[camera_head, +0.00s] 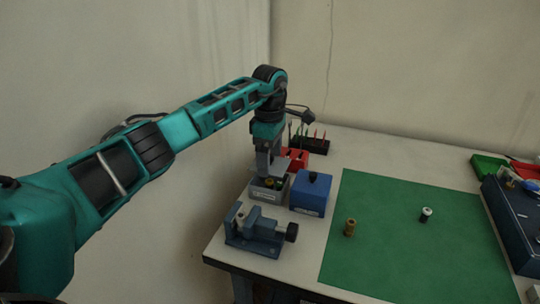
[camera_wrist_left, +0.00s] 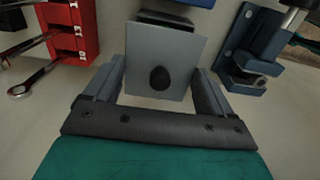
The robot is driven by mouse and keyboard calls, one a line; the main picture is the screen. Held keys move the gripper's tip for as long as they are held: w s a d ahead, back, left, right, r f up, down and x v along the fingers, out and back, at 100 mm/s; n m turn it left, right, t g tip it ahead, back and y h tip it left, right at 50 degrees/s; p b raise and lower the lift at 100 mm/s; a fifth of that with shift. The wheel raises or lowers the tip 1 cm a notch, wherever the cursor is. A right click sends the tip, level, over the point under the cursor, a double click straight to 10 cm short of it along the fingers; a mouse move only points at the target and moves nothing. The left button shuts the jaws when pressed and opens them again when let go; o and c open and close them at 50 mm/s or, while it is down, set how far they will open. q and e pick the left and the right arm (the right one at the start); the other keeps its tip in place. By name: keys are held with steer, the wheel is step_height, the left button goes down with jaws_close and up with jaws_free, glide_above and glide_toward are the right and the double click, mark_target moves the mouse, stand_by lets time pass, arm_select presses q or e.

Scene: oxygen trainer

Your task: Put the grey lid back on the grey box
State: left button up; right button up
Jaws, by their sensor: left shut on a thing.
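The grey lid (camera_wrist_left: 170,52), a flat square plate with a black knob, is between the two fingers of my left gripper (camera_wrist_left: 160,82) in the left wrist view. My left gripper (camera_head: 268,164) is shut on the lid and holds it over the grey box (camera_head: 266,195) in the head view. The box top shows open below the lid, with something yellowish inside. Part of the opening is hidden by the gripper and lid. In the wrist view a dark edge of the box shows behind the lid. My right gripper is not in view.
A blue box (camera_head: 310,194) with a black knob stands close to the right of the grey box. A blue-grey vise (camera_head: 258,232) is in front. A red holder (camera_head: 300,157) with tools is behind. A green mat (camera_head: 415,240) with two small parts lies to the right.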

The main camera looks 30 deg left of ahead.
mark_target(269, 180)
arm_select(q)
steer(key=shift+f, duration=0.25)
steer(key=shift+f+b, duration=1.3)
steer(key=shift+f, duration=0.7)
steer(key=o, duration=0.9)
steer(key=shift+c, duration=0.2)
steer(key=shift+a, duration=0.1)
